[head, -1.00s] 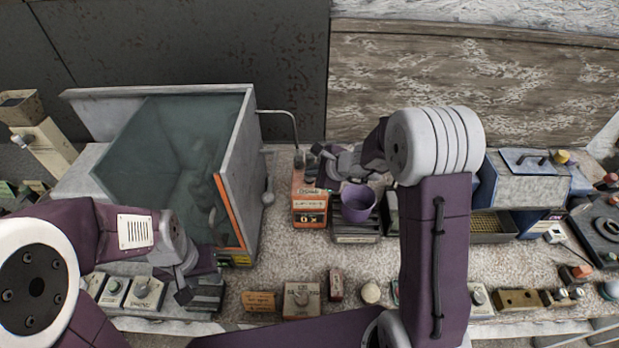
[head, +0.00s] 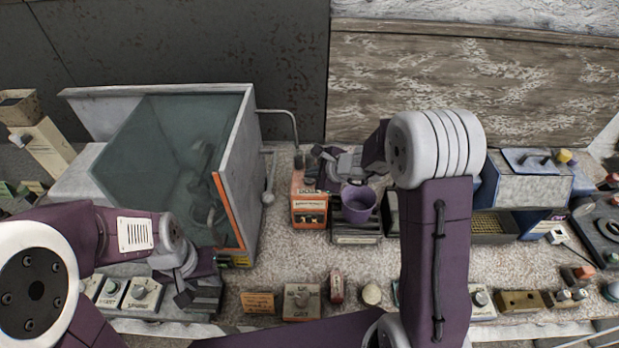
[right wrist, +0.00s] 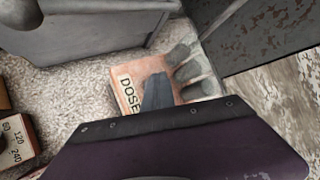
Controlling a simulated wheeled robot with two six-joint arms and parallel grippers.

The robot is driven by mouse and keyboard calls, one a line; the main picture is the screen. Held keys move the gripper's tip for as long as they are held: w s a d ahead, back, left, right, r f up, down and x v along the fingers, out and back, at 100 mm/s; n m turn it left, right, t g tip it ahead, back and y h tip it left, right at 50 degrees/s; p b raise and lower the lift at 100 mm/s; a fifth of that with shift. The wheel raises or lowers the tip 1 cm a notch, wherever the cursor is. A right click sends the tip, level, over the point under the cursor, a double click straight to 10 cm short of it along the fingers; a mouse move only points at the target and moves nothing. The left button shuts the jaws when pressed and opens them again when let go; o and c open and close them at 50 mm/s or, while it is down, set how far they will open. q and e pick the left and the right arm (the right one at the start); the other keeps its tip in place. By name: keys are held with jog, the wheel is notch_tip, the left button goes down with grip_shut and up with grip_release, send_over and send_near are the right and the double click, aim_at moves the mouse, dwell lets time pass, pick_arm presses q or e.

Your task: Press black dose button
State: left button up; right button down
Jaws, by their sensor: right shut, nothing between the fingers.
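The orange dose unit (head: 309,205) stands right of the glass-fronted cabinet, with a small display on its front. In the right wrist view its top (right wrist: 128,88) carries the word DOSE. My right gripper (head: 318,172) is shut and empty over the unit's top; its fingers (right wrist: 158,82) show beside the lettering. The black button is not visible; the fingers cover part of the top, and I cannot tell whether they touch it. My left gripper (head: 184,298) is low at the left near the cabinet's front, and its jaw opening is unclear.
A purple cup (head: 358,203) stands on a grey base right of the dose unit. The cabinet (head: 228,170) with an orange edge is close on the left. Several small boxes and knobs line the front edge. A blue-grey machine (head: 535,190) stands at the right.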

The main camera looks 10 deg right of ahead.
aim_at(312, 181)
jog(key=shift+r+p, duration=0.75)
jog(key=shift+r, duration=0.2)
notch_tip(312, 181, up, 5)
jog(key=p, duration=0.4)
dwell(0.6)
